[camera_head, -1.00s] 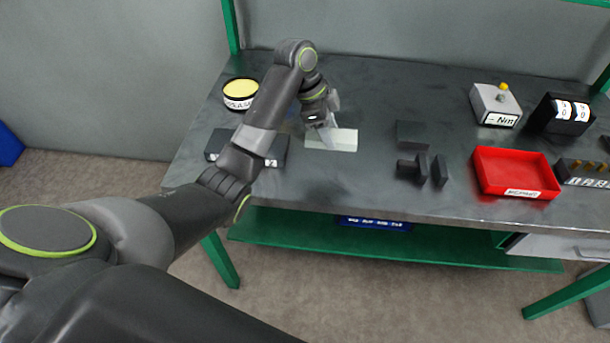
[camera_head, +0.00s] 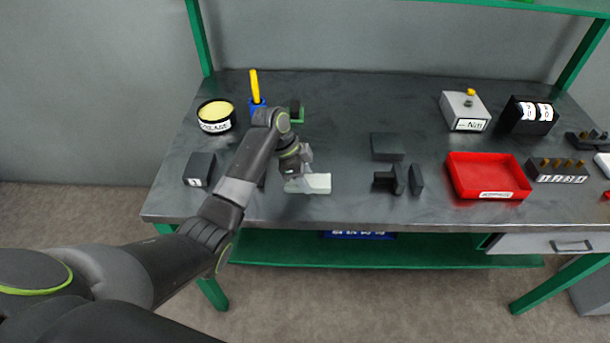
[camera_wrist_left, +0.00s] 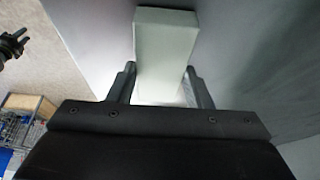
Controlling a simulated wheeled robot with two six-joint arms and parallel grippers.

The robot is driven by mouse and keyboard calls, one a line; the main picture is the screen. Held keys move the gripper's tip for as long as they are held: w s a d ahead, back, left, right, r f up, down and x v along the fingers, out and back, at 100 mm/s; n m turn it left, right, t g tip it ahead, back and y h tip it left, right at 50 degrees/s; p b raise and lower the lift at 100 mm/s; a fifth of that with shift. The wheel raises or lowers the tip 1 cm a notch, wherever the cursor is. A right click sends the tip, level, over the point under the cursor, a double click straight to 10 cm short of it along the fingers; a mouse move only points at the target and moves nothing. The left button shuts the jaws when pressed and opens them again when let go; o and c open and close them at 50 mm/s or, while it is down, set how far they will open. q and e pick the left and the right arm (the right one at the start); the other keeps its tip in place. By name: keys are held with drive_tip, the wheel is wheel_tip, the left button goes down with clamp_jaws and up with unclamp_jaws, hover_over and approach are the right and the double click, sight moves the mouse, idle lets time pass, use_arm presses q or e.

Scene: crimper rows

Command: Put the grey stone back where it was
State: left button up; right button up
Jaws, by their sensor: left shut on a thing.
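The grey stone is a pale grey-green block (camera_head: 316,183) at the left-middle of the bench, near its front edge in the head view. My left gripper (camera_head: 300,175) is shut on it. In the left wrist view the stone (camera_wrist_left: 165,50) stands out beyond the two fingers of the left gripper (camera_wrist_left: 160,88), one finger on each side. I cannot tell whether the stone touches the bench top.
The bench (camera_head: 345,110) holds a yellow-topped tin (camera_head: 215,116), a small dark box (camera_head: 199,169), a dark block (camera_head: 387,147), dark upright pieces (camera_head: 416,179) and a red tray (camera_head: 487,177). A yellow-handled tool (camera_head: 254,85) stands behind my arm. The back middle is clear.

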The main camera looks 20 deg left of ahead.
use_arm(q)
drive_tip(key=o, duration=1)
drive_tip(key=shift+f, duration=0.15)
drive_tip(key=shift+o, duration=0.2)
drive_tip(key=b+v, duration=0.1)
drive_tip(key=v, duration=1.1)
drive_tip(key=shift+b, duration=0.4)
drive_tip(key=shift+s, duration=0.15)
